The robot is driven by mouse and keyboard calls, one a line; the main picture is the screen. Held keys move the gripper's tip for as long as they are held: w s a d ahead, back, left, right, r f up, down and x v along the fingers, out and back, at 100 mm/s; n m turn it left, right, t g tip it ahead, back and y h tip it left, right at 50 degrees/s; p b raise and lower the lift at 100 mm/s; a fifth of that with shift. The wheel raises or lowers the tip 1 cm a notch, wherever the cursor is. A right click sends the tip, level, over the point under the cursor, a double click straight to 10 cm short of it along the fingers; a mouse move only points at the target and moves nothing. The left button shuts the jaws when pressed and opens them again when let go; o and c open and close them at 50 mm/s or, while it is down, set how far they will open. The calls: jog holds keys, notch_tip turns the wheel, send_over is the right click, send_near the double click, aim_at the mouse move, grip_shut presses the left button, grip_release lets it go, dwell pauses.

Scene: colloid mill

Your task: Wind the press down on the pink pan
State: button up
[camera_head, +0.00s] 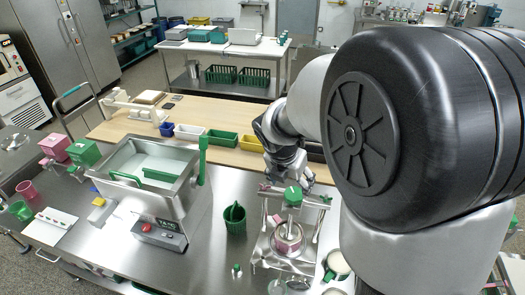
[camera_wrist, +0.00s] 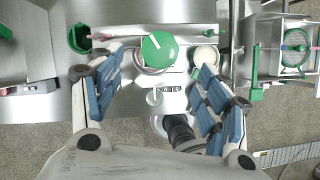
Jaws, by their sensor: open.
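The press (camera_head: 268,246) is a metal frame on the steel bench, with a green knob (camera_head: 292,196) on top. The pink pan (camera_head: 288,238) sits inside the frame below the knob. In the wrist view a round green top with a white line, apparently that knob (camera_wrist: 158,50), lies between and beyond the fingertips. I cannot make out the pink pan there. My gripper (camera_head: 290,178) is above and just behind the knob in the head view. In the wrist view my gripper (camera_wrist: 165,62) has its two blue-padded fingers spread wide, with nothing held.
A green cup (camera_head: 235,219) stands left of the press and a cup with pale contents (camera_head: 338,264) stands right. A large steel basin (camera_head: 148,180) is further left. Small coloured bins (camera_head: 222,138) line the wooden table behind. Another framed device (camera_wrist: 265,60) shows at right in the wrist view.

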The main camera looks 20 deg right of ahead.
aim_at(294, 194)
jog(key=b+x, duration=0.1)
jog(key=x, duration=0.7)
jog(key=shift+w+d+f+b, duration=0.15)
jog(key=shift+f+b, duration=0.1)
jog(key=shift+b, duration=0.15)
jog(key=shift+c, duration=0.6)
jog(key=c, duration=0.9)
